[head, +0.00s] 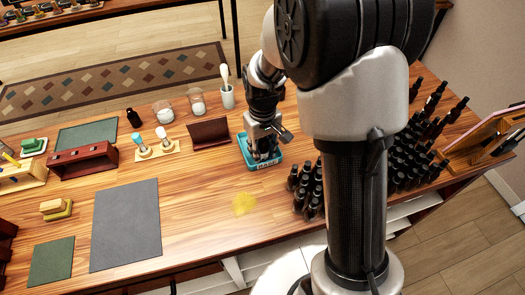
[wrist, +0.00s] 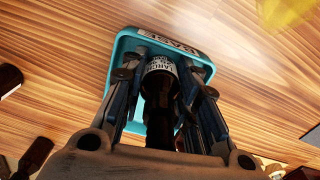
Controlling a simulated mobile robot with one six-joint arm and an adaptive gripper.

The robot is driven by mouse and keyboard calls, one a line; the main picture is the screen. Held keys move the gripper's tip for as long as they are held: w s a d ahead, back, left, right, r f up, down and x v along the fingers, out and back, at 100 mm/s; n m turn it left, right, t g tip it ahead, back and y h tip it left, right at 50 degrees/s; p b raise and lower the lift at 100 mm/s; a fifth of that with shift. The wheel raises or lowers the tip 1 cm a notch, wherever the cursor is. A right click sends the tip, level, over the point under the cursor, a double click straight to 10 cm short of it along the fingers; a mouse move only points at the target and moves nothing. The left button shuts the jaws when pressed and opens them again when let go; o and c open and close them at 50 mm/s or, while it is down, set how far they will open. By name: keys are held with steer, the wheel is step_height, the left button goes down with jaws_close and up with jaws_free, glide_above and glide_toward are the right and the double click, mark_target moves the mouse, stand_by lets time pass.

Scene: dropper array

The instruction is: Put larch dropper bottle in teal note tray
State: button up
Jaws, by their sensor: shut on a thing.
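The teal note tray (head: 245,151) sits on the wooden table, left of the dark bottle group in the head view. Its front label reads "BASE" in the wrist view, where the tray (wrist: 127,50) lies beyond my fingers. My gripper (head: 263,150) points down over the tray. In the wrist view my gripper (wrist: 165,80) is shut on the larch dropper bottle (wrist: 160,72), a dark bottle with a white label reading "LARCH". The bottle is over or inside the tray; whether its base touches the tray floor is hidden. In the head view the bottle is hidden by the gripper.
Several dark dropper bottles (head: 308,190) stand just right of the tray, with more behind my arm. A brown holder (head: 209,133) stands left of the tray, and a white cup (head: 227,97) behind. A yellow patch (head: 244,204) lies in front.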

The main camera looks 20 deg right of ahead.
steer(key=shift+f, duration=0.1)
steer(key=o, duration=0.8)
